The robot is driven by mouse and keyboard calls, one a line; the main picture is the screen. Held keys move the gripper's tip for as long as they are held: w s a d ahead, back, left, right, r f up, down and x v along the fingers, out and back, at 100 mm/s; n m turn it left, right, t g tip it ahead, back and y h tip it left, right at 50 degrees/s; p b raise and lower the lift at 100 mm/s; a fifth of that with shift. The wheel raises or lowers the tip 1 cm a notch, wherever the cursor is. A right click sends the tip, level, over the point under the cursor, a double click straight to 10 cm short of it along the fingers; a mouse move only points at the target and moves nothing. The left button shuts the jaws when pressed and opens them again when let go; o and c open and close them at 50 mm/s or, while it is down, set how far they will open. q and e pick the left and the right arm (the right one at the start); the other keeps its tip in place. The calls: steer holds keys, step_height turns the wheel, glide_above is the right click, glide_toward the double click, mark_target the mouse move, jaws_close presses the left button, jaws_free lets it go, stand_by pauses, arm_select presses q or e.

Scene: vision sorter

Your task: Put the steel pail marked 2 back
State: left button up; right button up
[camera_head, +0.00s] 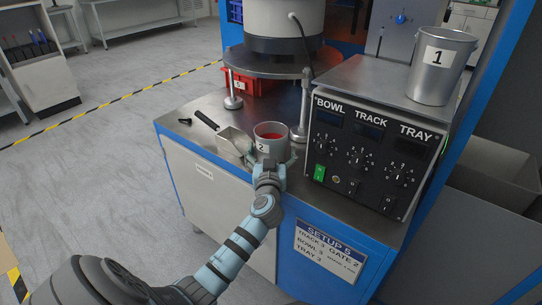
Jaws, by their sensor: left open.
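The steel pail marked 2 (270,130) stands upright on the steel bench top, left of the control box, with red contents inside. My left gripper (271,165) is at the near side of this pail, with its fingers open and spread low around it. I cannot tell whether the fingers touch the pail. A second steel pail marked 1 (441,68) stands on top of the control box at the upper right. My right gripper is not in view.
A metal scoop (234,142) lies just left of pail 2. The control box (366,155) with knobs stands close on its right. Behind are the machine's legs (232,98) and a red bin (262,86). The bench's left edge is near.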

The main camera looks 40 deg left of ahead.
arm_select(q)
steer(key=shift+s+d, duration=0.3)
steer(key=shift+s, duration=0.05)
steer(key=p+v, duration=0.1)
steer(key=v, duration=1)
steer(key=shift+p, duration=0.3)
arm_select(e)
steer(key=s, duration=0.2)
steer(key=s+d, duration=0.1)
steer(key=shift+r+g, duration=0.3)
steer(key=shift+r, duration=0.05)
arm_select(q)
steer(key=shift+a, duration=0.1)
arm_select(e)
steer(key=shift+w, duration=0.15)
